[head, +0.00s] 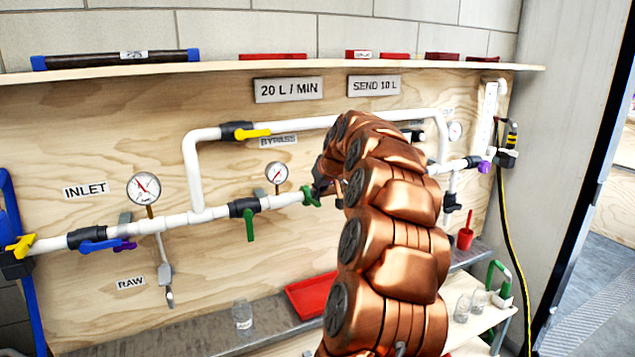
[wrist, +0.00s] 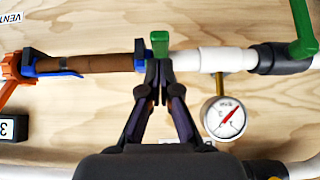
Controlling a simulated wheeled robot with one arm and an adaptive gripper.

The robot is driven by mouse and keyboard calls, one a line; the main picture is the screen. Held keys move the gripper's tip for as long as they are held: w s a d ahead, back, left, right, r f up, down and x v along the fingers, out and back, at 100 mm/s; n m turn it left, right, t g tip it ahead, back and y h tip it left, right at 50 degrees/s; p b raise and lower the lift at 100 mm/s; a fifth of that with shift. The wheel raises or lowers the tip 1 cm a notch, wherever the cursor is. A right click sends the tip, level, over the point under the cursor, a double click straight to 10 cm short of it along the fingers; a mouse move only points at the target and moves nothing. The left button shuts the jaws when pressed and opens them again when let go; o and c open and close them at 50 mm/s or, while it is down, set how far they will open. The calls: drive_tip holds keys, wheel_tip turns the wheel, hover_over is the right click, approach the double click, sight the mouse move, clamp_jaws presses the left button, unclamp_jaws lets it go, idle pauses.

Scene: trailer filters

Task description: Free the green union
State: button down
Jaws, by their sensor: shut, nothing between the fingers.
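The green union (wrist: 160,44) sits on the pipe line in the wrist view, between a brown filter pipe with blue ends (wrist: 95,64) on the left and white pipe (wrist: 200,60) on the right. In the head view the green union (head: 311,197) shows just left of my arm. My gripper (wrist: 160,68) is shut and empty, its fingertips at the lower edge of the union in the wrist picture. I cannot tell whether they touch it. My arm hides the filter in the head view.
A gauge (wrist: 225,118) hangs beside my fingers, and a green-handled valve (wrist: 303,35) is to its right. An orange valve (wrist: 8,78) is at far left. In the head view, the bypass pipe (head: 300,124) runs above, and a red tray (head: 312,295) lies below.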

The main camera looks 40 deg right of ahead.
sight(319, 204)
drive_tip(key=shift+f, duration=0.4)
drive_tip(key=shift+s+f, duration=0.1)
drive_tip(key=f+t+b, duration=0.1)
drive_tip(key=b, duration=0.4)
drive_tip(key=f+t+h+b, duration=0.1)
drive_tip(key=b, duration=0.2)
drive_tip(key=shift+s+a+f+t, duration=0.2)
drive_tip(key=shift+s+f+t, duration=0.1)
drive_tip(key=shift+f, duration=0.05)
drive_tip(key=f+t+b, duration=0.1)
drive_tip(key=t+b, duration=0.1)
drive_tip(key=b, duration=0.4)
drive_tip(key=shift+s+f+h, duration=0.1)
drive_tip(key=shift+f+h, duration=0.2)
drive_tip(key=shift+f, duration=0.1)
drive_tip(key=t+b, duration=0.1)
drive_tip(key=b, duration=0.2)
drive_tip(key=shift+f, duration=0.2)
drive_tip(key=shift+t+h+b, duration=0.3)
drive_tip(key=shift+t+b, duration=0.2)
drive_tip(key=shift+b, duration=0.2)
